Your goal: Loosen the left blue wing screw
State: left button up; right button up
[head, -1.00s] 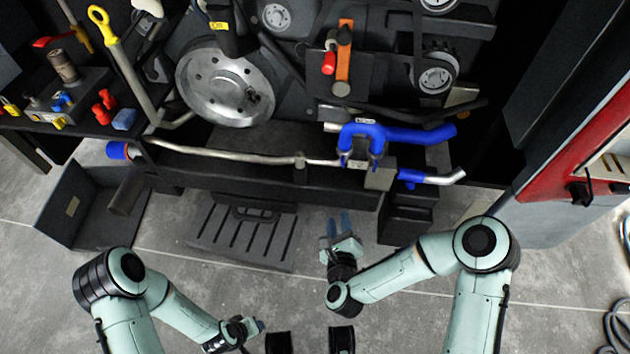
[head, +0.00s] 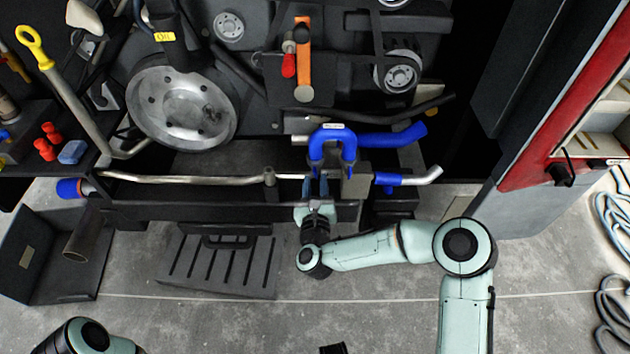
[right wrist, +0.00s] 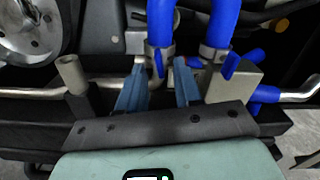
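My right gripper (head: 315,186) is in front of the blue U-shaped hose (head: 330,132), at the hose's lower end. In the right wrist view my right gripper (right wrist: 161,68) has its two blue fingers apart. The left blue wing screw (right wrist: 158,65) sits on the clamp of the left hose leg and shows between the fingertips. I see no finger closed on it. The right blue wing screw (right wrist: 231,64) is on the other leg's clamp, right of the fingers. My left gripper is out of view; only part of that arm shows at lower left.
A metal pipe (head: 190,179) runs along the front beam, with an upright post (head: 269,177) left of my right gripper. A grey block (right wrist: 233,83) stands close right of the fingers. A blue-ended pipe (head: 408,178) lies further right.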

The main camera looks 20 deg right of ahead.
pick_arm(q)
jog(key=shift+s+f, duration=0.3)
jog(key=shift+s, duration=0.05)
pick_arm(e)
jog(key=shift+x, duration=0.9)
grip_shut()
